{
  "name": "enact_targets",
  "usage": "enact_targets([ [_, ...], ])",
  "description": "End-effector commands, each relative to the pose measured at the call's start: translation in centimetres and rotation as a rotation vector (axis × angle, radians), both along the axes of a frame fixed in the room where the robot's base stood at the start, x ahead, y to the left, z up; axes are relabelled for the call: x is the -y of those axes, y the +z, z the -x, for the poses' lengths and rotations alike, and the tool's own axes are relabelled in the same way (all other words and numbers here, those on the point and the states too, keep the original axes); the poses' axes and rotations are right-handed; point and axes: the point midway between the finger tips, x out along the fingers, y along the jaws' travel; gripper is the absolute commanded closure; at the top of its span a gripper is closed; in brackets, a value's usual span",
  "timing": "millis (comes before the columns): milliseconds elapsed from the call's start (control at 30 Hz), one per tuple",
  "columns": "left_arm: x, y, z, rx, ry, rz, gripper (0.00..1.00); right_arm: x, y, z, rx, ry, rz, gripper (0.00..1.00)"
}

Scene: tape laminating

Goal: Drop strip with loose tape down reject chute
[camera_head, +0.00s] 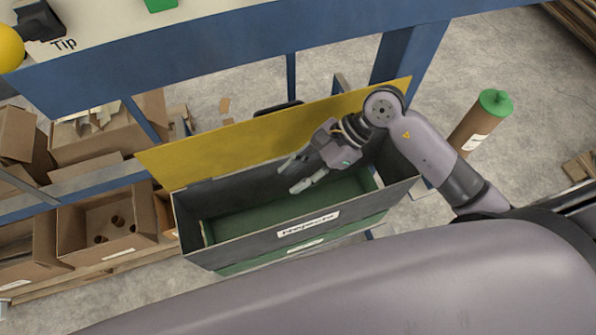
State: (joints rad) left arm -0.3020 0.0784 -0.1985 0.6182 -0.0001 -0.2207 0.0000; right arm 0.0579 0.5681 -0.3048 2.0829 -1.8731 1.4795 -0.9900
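A grey, open-topped box (225,248) with a label reading "Rejects" on its front stands in the middle of the view. A yellow panel (215,152) rises along its back edge. My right gripper (292,174) hangs over the box's opening, pointing left and down. Its two fingers are spread apart, and I see nothing between them. The green inside of the box (245,218) shows below the fingers. I cannot make out a strip or loose tape anywhere. My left gripper is not in view.
A blue-framed bench (220,40) crosses the top, with a "Tip" label and a yellow ball (10,48) at its left. Cardboard boxes (110,225) stand at left. A green-topped brown cylinder (480,120) stands at right. Concrete floor shows between them.

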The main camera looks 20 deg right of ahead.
Motion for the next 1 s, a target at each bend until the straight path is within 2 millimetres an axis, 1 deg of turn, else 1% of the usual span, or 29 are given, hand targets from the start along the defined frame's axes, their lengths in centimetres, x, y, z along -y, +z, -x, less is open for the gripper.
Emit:
enact_targets([
  [167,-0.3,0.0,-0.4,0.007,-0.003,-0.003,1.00,0.2,0.1,0.0,0.001,-0.001,0.001,0.72],
  [267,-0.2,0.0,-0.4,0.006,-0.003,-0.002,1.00,0.9,0.8,-0.1,0.003,-0.001,0.003,0.72],
  [367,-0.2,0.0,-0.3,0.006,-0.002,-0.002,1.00,2.2,2.0,-0.2,0.003,-0.001,0.006,0.72],
  [600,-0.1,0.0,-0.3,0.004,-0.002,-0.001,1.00,5.9,5.7,-0.3,0.002,-0.001,0.005,0.72],
  [700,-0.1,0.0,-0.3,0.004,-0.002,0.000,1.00,7.1,6.9,-0.3,0.001,-0.001,0.005,0.72],
  [800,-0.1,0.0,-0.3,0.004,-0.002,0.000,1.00,7.9,7.8,-0.4,0.001,-0.001,0.003,0.72],
  [1000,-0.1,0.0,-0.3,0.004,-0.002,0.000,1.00,8.5,8.5,-0.4,0.001,-0.001,0.000,0.72],
])
